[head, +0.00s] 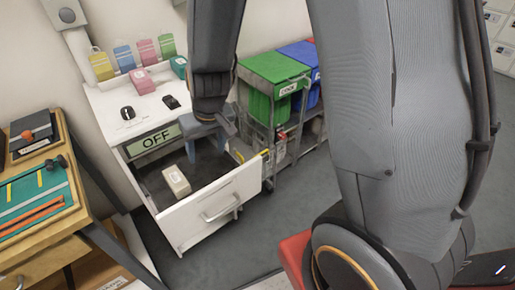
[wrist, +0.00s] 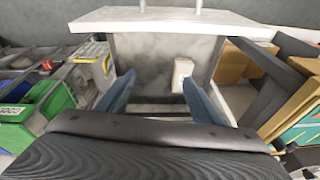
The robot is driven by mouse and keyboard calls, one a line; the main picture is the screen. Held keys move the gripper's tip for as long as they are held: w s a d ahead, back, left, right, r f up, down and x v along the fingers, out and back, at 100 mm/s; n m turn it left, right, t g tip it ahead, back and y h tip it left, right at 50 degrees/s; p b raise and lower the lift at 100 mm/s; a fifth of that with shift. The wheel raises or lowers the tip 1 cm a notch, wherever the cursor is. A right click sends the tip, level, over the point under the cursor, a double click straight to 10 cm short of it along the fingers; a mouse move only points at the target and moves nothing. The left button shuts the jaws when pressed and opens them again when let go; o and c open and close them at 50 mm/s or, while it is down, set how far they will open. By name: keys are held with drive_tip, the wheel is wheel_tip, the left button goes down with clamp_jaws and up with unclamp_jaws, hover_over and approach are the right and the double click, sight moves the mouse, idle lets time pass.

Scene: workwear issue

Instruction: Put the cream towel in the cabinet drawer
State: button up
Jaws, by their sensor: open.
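The cream towel (head: 176,181), a small folded block, lies on the floor of the open cabinet drawer (head: 211,206). In the wrist view the towel (wrist: 181,75) lies in the drawer (wrist: 150,60), near the tip of the right-hand finger. My gripper (head: 212,130) is above the rear part of the drawer, in front of the cabinet. In the wrist view its two blue fingers (wrist: 159,84) are wide apart with nothing held between them. From these views I cannot tell the exact height of the fingers above the drawer floor.
The white cabinet (head: 120,105) carries an "OFF" label, with small boxes and dark items on top. A wooden workbench (head: 75,215) stands to the left. A cart with green (head: 273,67) and blue (head: 300,55) bins stands to the right. The floor before the drawer is clear.

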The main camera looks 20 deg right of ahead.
drive_tip(key=s+d+r+m+g, duration=0.1)
drive_tip(key=s+d+r, duration=0.2)
drive_tip(key=s+d, duration=0.2)
drive_tip(key=s+d+r+g+h, duration=0.1)
drive_tip(key=s+d+r, duration=0.2)
drive_tip(key=s+d, duration=0.3)
drive_tip(key=shift+s+d+m, duration=0.15)
drive_tip(key=shift+s+m, duration=0.15)
drive_tip(key=shift+m, duration=0.1)
drive_tip(key=shift+r, duration=0.1)
idle(0.3)
